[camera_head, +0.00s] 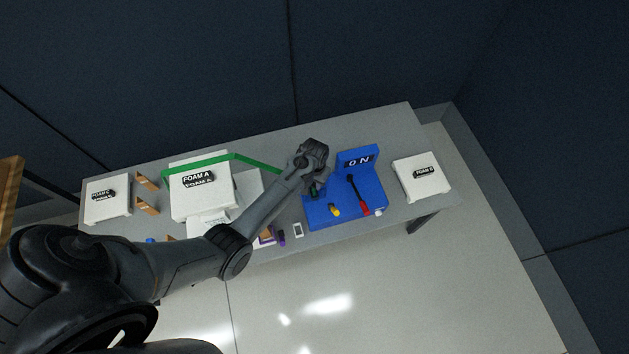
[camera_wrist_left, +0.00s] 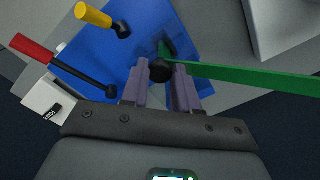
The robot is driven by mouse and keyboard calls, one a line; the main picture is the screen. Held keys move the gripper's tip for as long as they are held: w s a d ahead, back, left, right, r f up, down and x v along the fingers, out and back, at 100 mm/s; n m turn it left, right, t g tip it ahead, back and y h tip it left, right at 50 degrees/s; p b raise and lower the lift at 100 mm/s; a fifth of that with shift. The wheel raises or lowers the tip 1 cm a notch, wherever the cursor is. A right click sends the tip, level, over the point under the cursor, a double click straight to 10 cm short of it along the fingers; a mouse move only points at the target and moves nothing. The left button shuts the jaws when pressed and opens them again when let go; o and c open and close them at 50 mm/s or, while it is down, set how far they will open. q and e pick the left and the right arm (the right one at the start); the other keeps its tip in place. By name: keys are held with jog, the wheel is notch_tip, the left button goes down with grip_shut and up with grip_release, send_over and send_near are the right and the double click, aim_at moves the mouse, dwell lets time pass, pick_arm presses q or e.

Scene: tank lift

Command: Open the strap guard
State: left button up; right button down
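The blue fixture (camera_head: 318,216) stands at the right of the table, with an upright panel marked "ON". My left gripper (camera_head: 316,183) reaches down over its left side and hides part of it. In the left wrist view a round black knob (camera_wrist_left: 160,70) lies between the tips of my left gripper's two purple-grey fingers (camera_wrist_left: 160,88). The fingers are apart; I cannot tell whether they touch the knob. A dark green part (camera_wrist_left: 166,50) shows just beyond it. No part is labelled as the strap guard. My right gripper is in neither view.
A green strap (camera_head: 238,157) runs from the white FOAM A box (camera_head: 185,207) toward the blue fixture. A yellow handle (camera_head: 335,210) and a red-handled lever (camera_head: 365,210) stand on the fixture.

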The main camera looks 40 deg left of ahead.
pick_arm(q)
grip_shut()
